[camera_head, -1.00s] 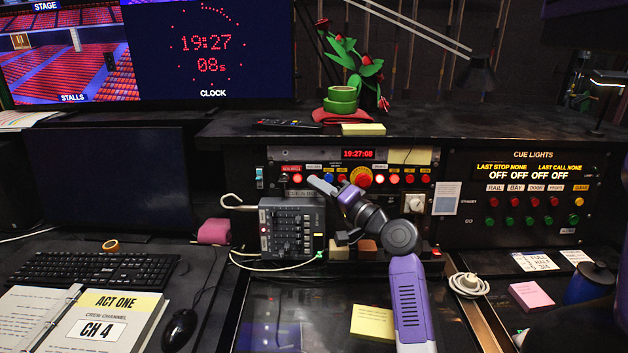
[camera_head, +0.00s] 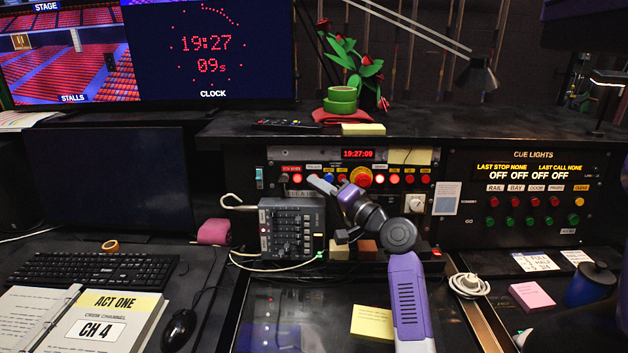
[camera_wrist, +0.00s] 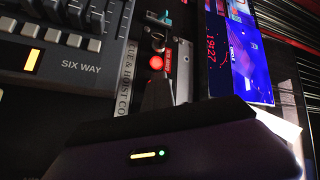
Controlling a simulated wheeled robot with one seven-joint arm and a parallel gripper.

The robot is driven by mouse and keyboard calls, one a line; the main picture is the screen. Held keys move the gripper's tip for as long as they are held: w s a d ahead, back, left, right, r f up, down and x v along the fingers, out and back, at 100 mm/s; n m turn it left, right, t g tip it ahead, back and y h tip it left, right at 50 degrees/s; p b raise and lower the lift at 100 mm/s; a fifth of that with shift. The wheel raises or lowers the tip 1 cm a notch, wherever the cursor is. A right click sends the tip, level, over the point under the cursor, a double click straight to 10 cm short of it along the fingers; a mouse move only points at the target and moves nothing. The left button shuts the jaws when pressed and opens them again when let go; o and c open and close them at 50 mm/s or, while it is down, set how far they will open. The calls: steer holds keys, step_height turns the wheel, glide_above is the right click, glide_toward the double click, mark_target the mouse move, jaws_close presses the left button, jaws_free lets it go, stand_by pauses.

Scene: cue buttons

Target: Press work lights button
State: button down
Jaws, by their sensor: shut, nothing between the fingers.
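The button panel (camera_head: 277,155) stands upright at the back centre, with a row of small buttons; their labels are too small to read, so I cannot tell which is the work lights button. A lit red button (camera_head: 297,179) is near its left end; a lit red button (camera_wrist: 156,62) shows just past my fingers in the wrist view. I cannot tell whether the tips touch a button.
A grey mixer box (camera_head: 292,230) stands just below the panel's left part; it fills the wrist view's upper left. A large red mushroom button (camera_head: 361,177) is right of my gripper. The cue lights panel (camera_head: 530,190) is farther right. A shelf overhangs above.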

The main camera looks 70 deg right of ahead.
steer(key=shift+s+r, duration=0.1)
steer(key=shift+s, duration=0.05)
steer(key=s+a+p, duration=0.1)
steer(key=s+a, duration=0.1)
steer(key=a, duration=0.3)
steer(key=shift+a+r+p, duration=0.35)
steer(key=shift+r, duration=0.05)
steer(key=shift+s, duration=0.1)
stand_by(0.6)
steer(key=s+a+f+n+g+y, duration=0.1)
steer(key=s+a+f+n, duration=0.4)
steer(key=a, duration=0.8)
steer(key=s+a+f+n+g+y, duration=0.1)
steer(key=s+a+f+n+y, duration=0.3)
steer(key=s+a, duration=0.4)
steer(key=s+a+f+n+g+y, duration=0.1)
steer(key=s+a+f+n, duration=0.5)
steer(key=a, duration=1.3)
steer(key=s+n+y, duration=0.1)
steer(key=n, duration=0.1)
steer(key=shift+s+a+f+n+y, duration=0.2)
steer(key=shift+s+n+y, duration=0.1)
steer(key=shift+y, duration=0.1)
